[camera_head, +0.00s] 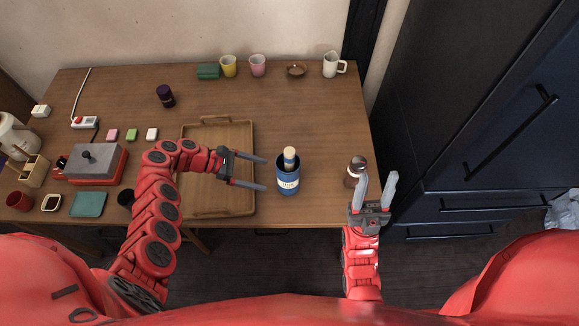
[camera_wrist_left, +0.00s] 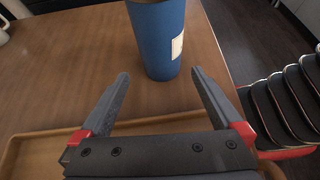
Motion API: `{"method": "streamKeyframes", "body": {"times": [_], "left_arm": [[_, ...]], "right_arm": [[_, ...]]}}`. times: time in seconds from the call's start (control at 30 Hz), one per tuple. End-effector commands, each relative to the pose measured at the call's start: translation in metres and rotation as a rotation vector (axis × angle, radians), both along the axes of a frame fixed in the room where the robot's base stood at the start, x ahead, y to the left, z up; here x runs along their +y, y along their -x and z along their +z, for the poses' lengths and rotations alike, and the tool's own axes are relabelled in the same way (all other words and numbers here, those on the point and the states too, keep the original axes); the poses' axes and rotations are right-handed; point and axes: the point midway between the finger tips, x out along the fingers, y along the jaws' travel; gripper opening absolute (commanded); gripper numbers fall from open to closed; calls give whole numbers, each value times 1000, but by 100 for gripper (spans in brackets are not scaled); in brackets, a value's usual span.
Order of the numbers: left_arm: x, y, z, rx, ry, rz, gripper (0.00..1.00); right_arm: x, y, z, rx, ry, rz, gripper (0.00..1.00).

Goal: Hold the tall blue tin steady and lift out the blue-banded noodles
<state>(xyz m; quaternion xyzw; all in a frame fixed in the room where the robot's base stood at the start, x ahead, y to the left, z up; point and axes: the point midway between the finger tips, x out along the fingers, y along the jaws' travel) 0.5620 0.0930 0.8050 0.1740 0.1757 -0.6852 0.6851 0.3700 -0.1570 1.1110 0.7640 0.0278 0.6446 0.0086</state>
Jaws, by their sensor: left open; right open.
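The tall blue tin (camera_head: 288,182) stands upright on the table to the right of the wooden tray, with a pale label on its side. The noodles (camera_head: 290,158) stick up out of its mouth as a pale bundle with a blue band. My left gripper (camera_head: 266,174) is open, with its fingers pointing at the tin from the left; they stop just short of it. In the left wrist view the tin (camera_wrist_left: 160,40) stands ahead, between and beyond the open fingers (camera_wrist_left: 158,85). My right gripper (camera_head: 377,183) is open and empty at the table's front right corner.
A dark brown jar (camera_head: 355,170) stands close behind the right gripper. The wooden tray (camera_head: 247,135) lies empty under the left gripper. Cups and a white pitcher (camera_head: 331,66) line the back edge. The table behind the tin is clear. Dark cabinets (camera_head: 470,130) stand at the right.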

Motion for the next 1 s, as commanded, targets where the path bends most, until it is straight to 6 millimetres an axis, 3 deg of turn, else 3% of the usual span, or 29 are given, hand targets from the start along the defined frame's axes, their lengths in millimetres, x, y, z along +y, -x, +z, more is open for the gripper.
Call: {"method": "streamKeyframes", "body": {"times": [0.6,1.0], "left_arm": [[-74,1,-42,2,1,-5,100],[-82,0,-45,0,0,0,100]], "right_arm": [[0,0,-21,0,0,0,50],[0,0,-22,0,0,0,50]]}}
